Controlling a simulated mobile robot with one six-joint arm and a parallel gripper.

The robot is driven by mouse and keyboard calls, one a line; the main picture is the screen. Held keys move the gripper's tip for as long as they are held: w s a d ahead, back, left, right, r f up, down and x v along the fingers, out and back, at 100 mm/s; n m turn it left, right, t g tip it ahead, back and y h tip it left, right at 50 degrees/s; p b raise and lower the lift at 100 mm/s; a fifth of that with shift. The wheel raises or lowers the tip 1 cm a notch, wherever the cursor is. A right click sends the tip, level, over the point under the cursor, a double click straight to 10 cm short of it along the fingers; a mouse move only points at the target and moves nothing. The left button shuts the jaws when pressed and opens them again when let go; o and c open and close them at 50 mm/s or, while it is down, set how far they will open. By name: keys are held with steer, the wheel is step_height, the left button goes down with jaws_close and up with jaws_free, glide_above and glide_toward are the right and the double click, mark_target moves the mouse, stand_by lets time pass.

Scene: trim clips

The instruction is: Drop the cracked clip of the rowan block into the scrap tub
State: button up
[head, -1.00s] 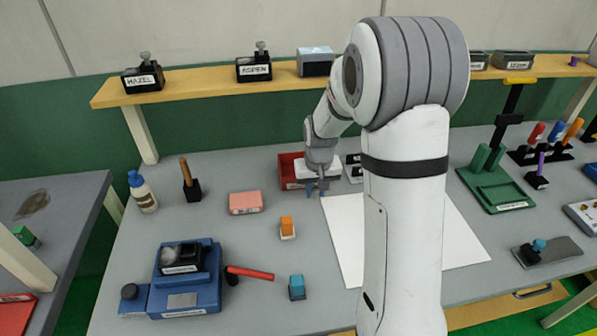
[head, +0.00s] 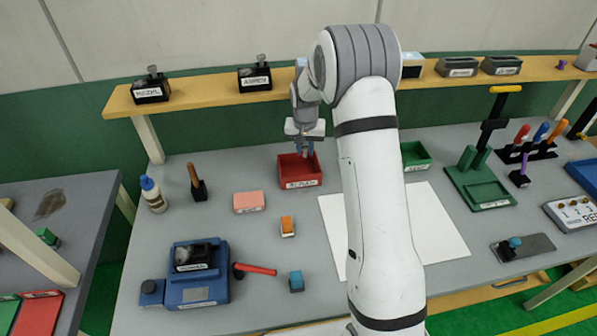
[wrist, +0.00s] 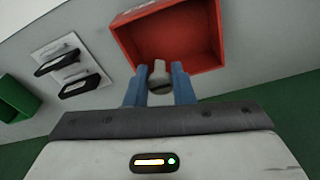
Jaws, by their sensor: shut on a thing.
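The scrap tub (head: 287,177) is an open red box on the bench, with a white front label that is hard to read. My gripper (head: 305,152) is over the back part of the tub, pointing down. In the wrist view its blue fingers (wrist: 158,80) are shut on a small light grey piece with a dark underside, the clip (wrist: 159,72). The red tub (wrist: 128,48) opens just beyond the fingertips there and looks empty. Any crack in the clip is too small to see. A dark block (head: 193,255) sits in a blue fixture (head: 186,293); its label is unreadable.
In the wrist view two black pieces (wrist: 62,63) lie on a white plate left of the tub. A green tub (head: 415,157) stands to the right behind my arm. A pink block (head: 249,202) and an orange block (head: 288,226) lie in front. A shelf (head: 210,92) runs behind.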

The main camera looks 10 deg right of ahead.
steer(key=shift+f+b, duration=0.95)
steer(key=shift+f, duration=1.45)
steer(key=o, duration=1)
steer(key=shift+r, duration=0.1)
steer(key=r, duration=0.2)
steer(key=r+b, duration=0.1)
steer(key=r, duration=0.2)
steer(key=s+r, duration=0.1)
steer(key=r, duration=0.1)
steer(key=shift+r+b, duration=0.2)
steer(key=shift+b, duration=0.2)
steer(key=shift+a+r, duration=0.1)
steer(key=shift+r, duration=0.05)
